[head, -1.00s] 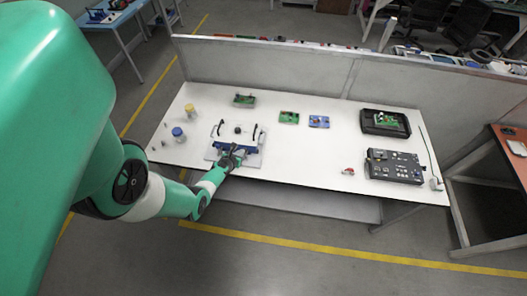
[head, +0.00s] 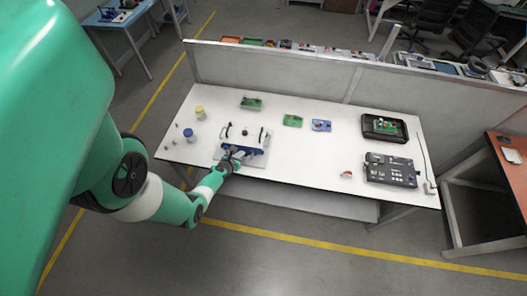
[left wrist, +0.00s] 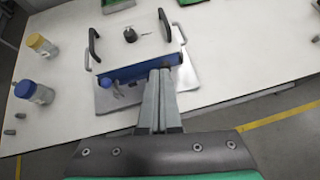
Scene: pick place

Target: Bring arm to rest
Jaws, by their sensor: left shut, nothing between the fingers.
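My left gripper (head: 236,158) reaches over the front edge of the white table (head: 290,166) in the head view. In the left wrist view its two fingers (left wrist: 160,75) lie together, shut and empty. The fingertips are at the front of a white fixture (left wrist: 133,45) with a blue front bar (left wrist: 138,70) and black handles. From these views I cannot tell whether the fingertips touch the blue bar. The fixture also shows in the head view (head: 255,137). My right gripper is not in view.
Left of the fixture stand a yellow-capped jar (head: 200,113) and a blue-capped jar (head: 190,135). Green boards (head: 251,103) and a blue board (head: 321,125) lie toward the back. A black tray (head: 384,128) and a black box (head: 390,170) are at the right. A partition (head: 290,76) runs behind.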

